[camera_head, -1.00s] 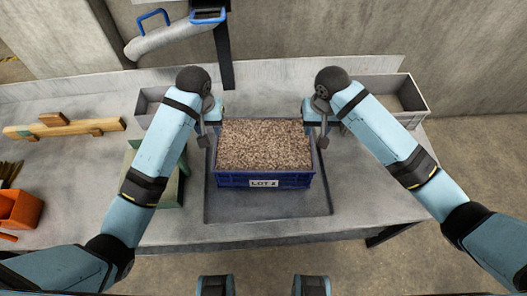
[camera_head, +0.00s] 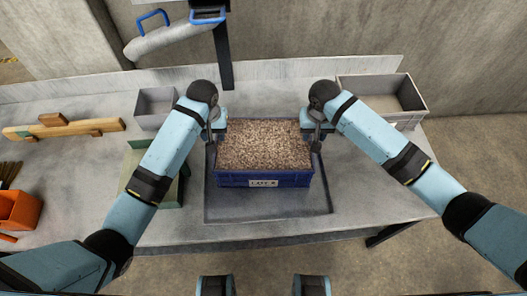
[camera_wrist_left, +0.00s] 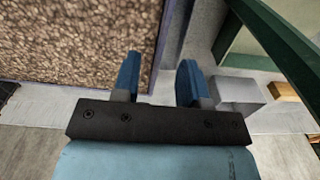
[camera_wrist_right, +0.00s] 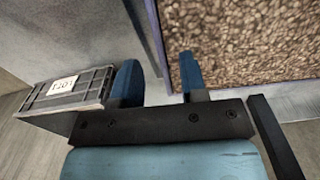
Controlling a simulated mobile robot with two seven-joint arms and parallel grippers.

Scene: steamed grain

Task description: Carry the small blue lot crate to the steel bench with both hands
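The small blue crate (camera_head: 230,179), filled with brown grain and labelled LOT on its front, sits level in a dark grey tray area (camera_head: 265,208) of the grey bench (camera_head: 80,185). My left gripper (camera_wrist_left: 160,80) is open at the crate's left end; in the left wrist view the crate's rim runs between its parted fingers. My right gripper (camera_wrist_right: 160,82) is open at the right end, with the rim likewise between its fingers. Neither pair of fingers visibly presses the wall. The head view hides most of the fingers behind my wrists.
A grey bin (camera_head: 154,108) stands at the back left, and a larger grey crate (camera_head: 402,119) at the back right. A green-framed box (camera_head: 170,192) is close beside the blue crate's left. A wooden piece (camera_head: 95,127) and an orange bin (camera_head: 18,212) lie farther left.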

